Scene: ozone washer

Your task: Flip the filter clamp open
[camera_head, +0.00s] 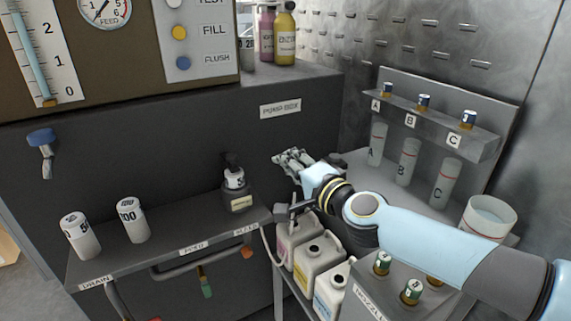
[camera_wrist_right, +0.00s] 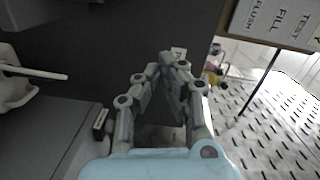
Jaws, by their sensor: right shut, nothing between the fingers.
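My right gripper (camera_head: 280,158) is in front of the dark cabinet front, below the PUMP BOX label. Its fingers also show in the wrist view (camera_wrist_right: 175,62), with their tips together and nothing between them. A small dark housing with a black top (camera_head: 235,183) stands at the right end of the shelf, left of and below the gripper. In the wrist view, a pale lever-like part (camera_wrist_right: 32,72) sticks out at the left edge, apart from the fingers. I cannot tell which part is the filter clamp, or whether it is open. My left gripper is not in view.
Two white cylinders (camera_head: 133,220) stand on the left of the shelf (camera_head: 165,255). White jugs (camera_head: 317,254) sit below my right forearm. A rack with tubes A, B and C (camera_head: 408,160) and a white tub (camera_head: 488,216) are at the right.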

